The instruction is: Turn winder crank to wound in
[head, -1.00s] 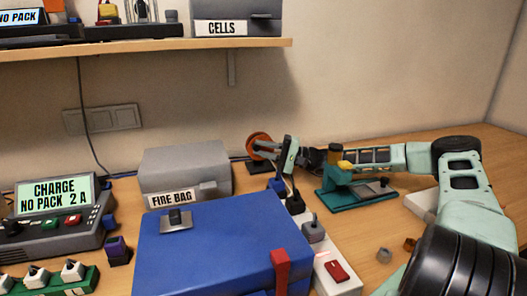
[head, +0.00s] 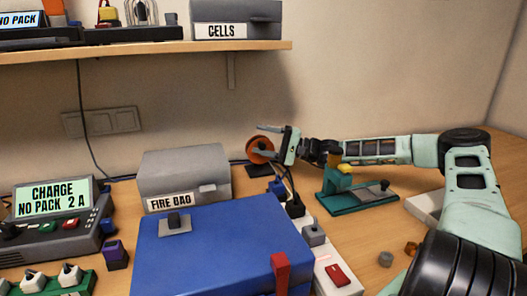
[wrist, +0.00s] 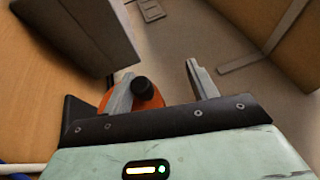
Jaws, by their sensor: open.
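The winder is an orange reel (head: 257,157) near the wall, behind the grey fire bag box's right end. My gripper (head: 266,140) is at the reel, open, with its fingers spread and partly covering it in the head view. In the wrist view, the orange reel (wrist: 153,101) with a black knob (wrist: 142,89) shows behind the fingers. My open gripper (wrist: 160,72) has the knob within its gap in this view, close to the left finger. I cannot tell if they touch. The crank's arm is largely hidden, and its setting cannot be read.
A grey FIRE BAG box (head: 185,171) and a blue case (head: 215,245) stand left and in front. A power strip (head: 335,270) with plugs runs nearby. A green tool stand (head: 350,203) sits below my arm. A shelf (head: 150,49) is above.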

